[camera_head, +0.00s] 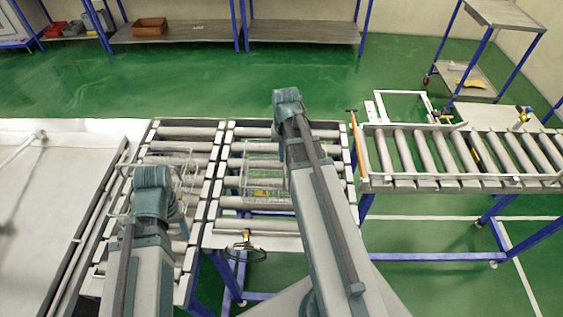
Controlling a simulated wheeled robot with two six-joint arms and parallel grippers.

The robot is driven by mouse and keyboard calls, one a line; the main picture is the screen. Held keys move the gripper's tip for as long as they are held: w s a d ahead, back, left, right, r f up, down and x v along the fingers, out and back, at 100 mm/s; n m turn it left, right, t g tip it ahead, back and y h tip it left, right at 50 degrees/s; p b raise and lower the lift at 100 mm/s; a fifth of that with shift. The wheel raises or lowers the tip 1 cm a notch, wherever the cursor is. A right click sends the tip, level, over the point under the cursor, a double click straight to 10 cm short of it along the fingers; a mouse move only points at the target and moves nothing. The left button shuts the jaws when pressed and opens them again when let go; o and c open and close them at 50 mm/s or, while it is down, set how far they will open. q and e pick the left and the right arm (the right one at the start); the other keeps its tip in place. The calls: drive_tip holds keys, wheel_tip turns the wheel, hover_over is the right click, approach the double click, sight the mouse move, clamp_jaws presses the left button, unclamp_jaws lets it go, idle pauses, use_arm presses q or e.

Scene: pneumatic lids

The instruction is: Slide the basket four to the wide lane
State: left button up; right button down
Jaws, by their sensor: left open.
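A second wire basket (184,150) is on the left lane, partly hidden by my left arm. No number is legible, so I cannot tell which is basket four. My left gripper (180,214) is over the left lane at the near side of that basket. It is open, but contact is not clear. My right arm reaches over the middle lane's right side; its gripper is not visible.
A raised roller conveyor (460,160) runs off to the right, with an orange bar (354,140) at its left end. A black ring-shaped handle (246,252) is at the middle lane's near end. A pale table (40,220) stands at left. Green floor lies behind.

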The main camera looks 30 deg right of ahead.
drive_tip(key=shift+s+a, duration=0.45)
drive_tip(key=shift+s, duration=0.25)
drive_tip(key=shift+s+a, duration=0.4)
drive_tip(key=shift+s, duration=0.25)
drive_tip(key=c, duration=0.8)
unclamp_jaws()
drive_tip(key=shift+c, duration=0.2)
drive_tip(key=shift+r, duration=0.1)
wheel_tip(320, 180, up, 8)
drive_tip(key=p, duration=0.8)
